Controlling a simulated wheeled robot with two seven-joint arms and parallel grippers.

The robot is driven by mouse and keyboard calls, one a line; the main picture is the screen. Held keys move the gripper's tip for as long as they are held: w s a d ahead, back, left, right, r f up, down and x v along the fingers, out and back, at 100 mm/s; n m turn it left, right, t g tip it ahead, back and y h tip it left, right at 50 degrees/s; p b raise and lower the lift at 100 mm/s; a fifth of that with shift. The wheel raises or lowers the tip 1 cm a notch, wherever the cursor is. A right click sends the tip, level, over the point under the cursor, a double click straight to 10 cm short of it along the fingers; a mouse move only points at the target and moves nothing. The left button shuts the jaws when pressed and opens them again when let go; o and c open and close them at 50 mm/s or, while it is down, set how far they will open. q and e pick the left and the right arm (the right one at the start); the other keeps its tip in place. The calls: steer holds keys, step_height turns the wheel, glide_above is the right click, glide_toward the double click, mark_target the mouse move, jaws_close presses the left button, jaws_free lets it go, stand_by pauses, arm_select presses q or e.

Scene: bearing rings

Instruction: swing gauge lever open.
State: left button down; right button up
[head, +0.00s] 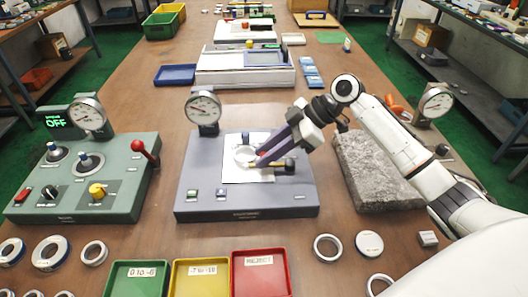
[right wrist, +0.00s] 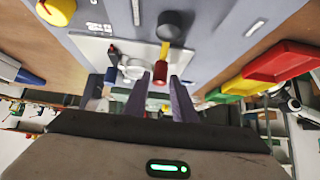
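The gauge station is a grey-blue block (head: 200,205) with a dial gauge (head: 203,108) on a post behind it. On its white plate (head: 232,173) lies a pale ring (head: 244,156), partly hidden by my gripper. The lever has a black knob (head: 285,165), a yellow shaft and a red end; its knob (right wrist: 175,25) and red end (right wrist: 160,73) also show in the right wrist view. My right gripper (head: 260,157) is over the plate, its fingers apart on either side of the red end in the wrist view (right wrist: 160,92). Contact cannot be told. My left gripper is not in view.
A green control box (head: 85,205) with a red-knobbed lever stands left. A rough stone block (head: 375,180) lies right, under my arm. Green (head: 138,284), yellow (head: 200,283) and red (head: 262,280) trays stand in front, with loose rings (head: 327,247) to either side.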

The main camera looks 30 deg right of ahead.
steer(key=shift+w+a+f, duration=0.2)
steer(key=shift+a+f, duration=0.05)
steer(key=shift+f, duration=0.1)
jaws_close()
